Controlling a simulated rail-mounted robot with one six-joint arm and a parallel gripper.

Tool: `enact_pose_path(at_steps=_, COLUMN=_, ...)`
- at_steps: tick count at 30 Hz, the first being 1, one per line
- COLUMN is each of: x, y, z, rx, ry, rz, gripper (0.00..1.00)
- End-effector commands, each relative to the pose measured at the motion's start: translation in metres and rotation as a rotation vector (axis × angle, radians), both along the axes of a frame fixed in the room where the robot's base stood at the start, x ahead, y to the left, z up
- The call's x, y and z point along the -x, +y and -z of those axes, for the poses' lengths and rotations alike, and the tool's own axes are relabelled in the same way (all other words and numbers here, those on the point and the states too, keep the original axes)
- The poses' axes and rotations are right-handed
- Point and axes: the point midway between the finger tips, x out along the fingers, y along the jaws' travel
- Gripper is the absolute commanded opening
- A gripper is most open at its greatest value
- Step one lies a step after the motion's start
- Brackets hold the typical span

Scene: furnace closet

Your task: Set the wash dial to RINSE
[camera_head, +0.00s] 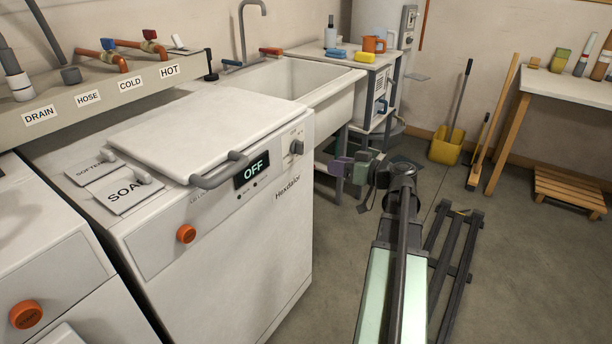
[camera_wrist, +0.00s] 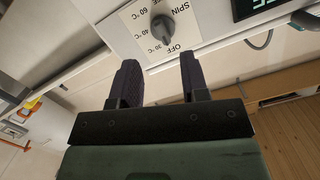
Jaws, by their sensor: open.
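The wash dial (camera_head: 297,147) is a grey knob at the right end of the white washer's front panel (camera_head: 220,187). In the wrist view the dial (camera_wrist: 162,28) appears upside down, ringed by a label plate (camera_wrist: 185,17) reading OFF, 30 °C, 40 °C, 60 °C and SPIN, with one word partly cut off. The knob appears turned toward OFF. The washer's display (camera_head: 251,170) reads OFF. My gripper (camera_head: 342,171) is right of the dial, apart from the washer. In the wrist view my gripper (camera_wrist: 159,66) is open and empty, its fingers pointing toward the dial.
A grey lid handle (camera_head: 218,172) sticks out from the washer's front top edge, left of the display. An orange button (camera_head: 186,234) is lower left on the panel. A sink (camera_head: 295,83) and small shelf stand behind. Open floor (camera_head: 520,260) lies to the right.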

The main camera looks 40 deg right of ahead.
Motion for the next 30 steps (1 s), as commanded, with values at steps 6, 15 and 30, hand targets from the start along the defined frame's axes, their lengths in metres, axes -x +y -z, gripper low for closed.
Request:
enact_pose_path(at_steps=6, x=-0.006, y=-0.005, z=-0.031, rx=0.223, ry=-0.226, rz=0.018, gripper=0.41)
enact_pose_path(at_steps=15, x=-0.030, y=0.004, z=-0.030, rx=0.233, ry=-0.227, rz=0.011, gripper=0.41)
enact_pose_path(at_steps=30, x=-0.108, y=0.035, z=-0.030, rx=0.232, ry=-0.226, rz=0.011, gripper=0.41)
